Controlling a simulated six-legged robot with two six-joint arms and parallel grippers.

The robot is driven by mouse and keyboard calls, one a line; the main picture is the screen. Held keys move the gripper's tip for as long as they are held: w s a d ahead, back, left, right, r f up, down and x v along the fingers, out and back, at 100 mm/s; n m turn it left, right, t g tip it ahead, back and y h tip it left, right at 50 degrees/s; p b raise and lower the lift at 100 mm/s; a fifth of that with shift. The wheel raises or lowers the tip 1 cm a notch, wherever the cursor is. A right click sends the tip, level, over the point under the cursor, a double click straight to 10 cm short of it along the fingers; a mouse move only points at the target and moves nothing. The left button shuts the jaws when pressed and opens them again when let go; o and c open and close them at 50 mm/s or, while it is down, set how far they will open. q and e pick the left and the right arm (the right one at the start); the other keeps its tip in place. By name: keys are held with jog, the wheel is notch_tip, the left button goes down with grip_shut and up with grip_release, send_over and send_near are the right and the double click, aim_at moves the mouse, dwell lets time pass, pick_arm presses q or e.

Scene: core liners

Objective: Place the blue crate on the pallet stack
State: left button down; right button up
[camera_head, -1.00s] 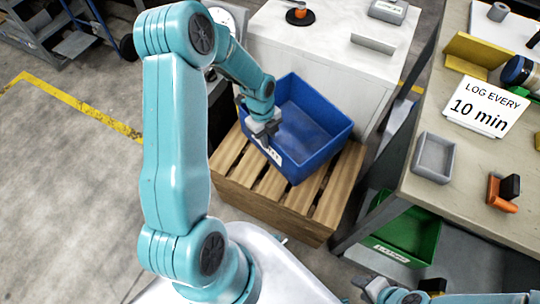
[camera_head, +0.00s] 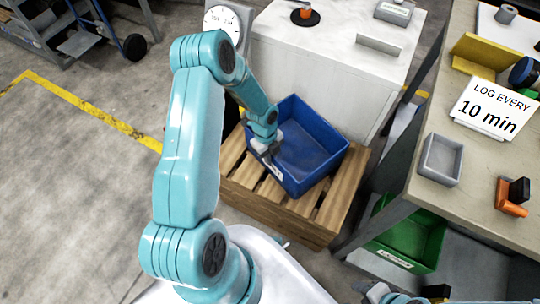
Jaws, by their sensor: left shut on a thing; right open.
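The blue crate (camera_head: 312,152) is in the middle of the head view, over the slatted wooden pallet stack (camera_head: 335,207). It sits turned at an angle to the slats, and I cannot tell for sure whether its base touches them. My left gripper (camera_head: 266,147) is shut on the crate's near left wall, beside its white label. My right gripper (camera_head: 375,292) is open and empty at the bottom edge, far from the crate, and only partly in view.
A white cabinet (camera_head: 322,62) stands right behind the pallet stack. A workbench (camera_head: 415,190) on the right holds a grey tray (camera_head: 440,158) and a sign (camera_head: 490,106). A green crate (camera_head: 408,238) is under it.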

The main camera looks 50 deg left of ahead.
pick_arm(q)
jog(key=shift+w+f, duration=0.1)
jog(key=shift+f, duration=0.05)
jog(key=c, duration=1.1)
grip_release()
jog(key=shift+c, duration=0.2)
jog(key=r, duration=0.4)
jog(key=a+r+p, duration=0.1)
jog(key=r, duration=0.3)
jog(key=a+r, duration=0.1)
jog(key=r, duration=0.3)
jog(key=shift+r+p, duration=0.1)
jog(key=shift+p, duration=0.3)
jog(key=shift+d, duration=0.1)
